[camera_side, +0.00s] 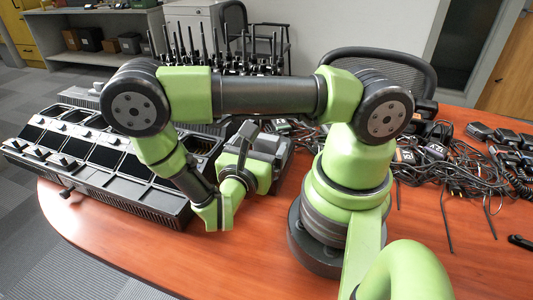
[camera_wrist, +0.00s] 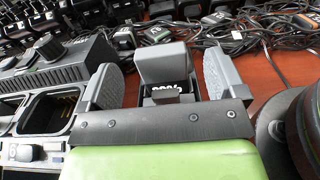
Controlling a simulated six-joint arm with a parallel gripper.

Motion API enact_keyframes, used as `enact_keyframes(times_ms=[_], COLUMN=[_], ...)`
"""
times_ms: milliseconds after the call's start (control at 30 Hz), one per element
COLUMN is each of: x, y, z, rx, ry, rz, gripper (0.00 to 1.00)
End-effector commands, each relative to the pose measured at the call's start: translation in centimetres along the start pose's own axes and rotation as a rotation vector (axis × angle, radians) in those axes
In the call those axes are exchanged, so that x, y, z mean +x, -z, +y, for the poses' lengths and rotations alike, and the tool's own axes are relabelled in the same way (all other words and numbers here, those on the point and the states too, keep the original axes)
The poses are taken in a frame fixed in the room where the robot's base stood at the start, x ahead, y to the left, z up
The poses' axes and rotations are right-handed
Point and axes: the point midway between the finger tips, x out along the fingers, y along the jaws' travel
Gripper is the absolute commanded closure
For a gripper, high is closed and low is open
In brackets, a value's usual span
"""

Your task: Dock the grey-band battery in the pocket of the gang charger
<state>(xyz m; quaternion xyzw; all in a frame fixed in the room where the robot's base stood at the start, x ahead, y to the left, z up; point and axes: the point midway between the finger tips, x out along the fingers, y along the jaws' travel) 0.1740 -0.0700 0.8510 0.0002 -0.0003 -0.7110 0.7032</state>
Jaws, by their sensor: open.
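The gang charger (camera_side: 95,180) is a long black unit at the left of the table, with a row of pockets. One open, empty pocket (camera_wrist: 48,112) shows at the left of the wrist view. A grey block (camera_wrist: 165,64) with a dark lower part carrying pale marks stands between my fingers, in or on a dark holder. It looks like the battery, but I cannot make out a grey band. My gripper (camera_wrist: 163,72) is open, with one grey finger on each side of the block and a gap to each. In the side view my gripper (camera_side: 248,150) partly hides it.
Several black radios with antennas (camera_side: 215,55) stand at the back. Tangled cables and speaker microphones (camera_side: 450,165) cover the right of the table. A dark unit with knobs (camera_wrist: 62,62) lies left of my fingers. The front of the red-brown table (camera_side: 170,255) is clear.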

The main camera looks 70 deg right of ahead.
Motion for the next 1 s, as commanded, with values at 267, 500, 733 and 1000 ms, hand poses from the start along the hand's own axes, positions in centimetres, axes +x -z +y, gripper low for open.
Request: enact_keyframes(times_ms=[267,500,733,1000], x=[3.7,4.3,4.3,4.2], y=[-0.1,-0.1,-0.1,-0.1], z=[0.0,0.0,0.0,0.0], rx=[-0.002,0.001,0.001,0.001], ry=[0.007,0.002,0.002,0.002], rz=[-0.001,0.0,0.001,0.0], gripper=[0.11,0.11,0.41,0.68])
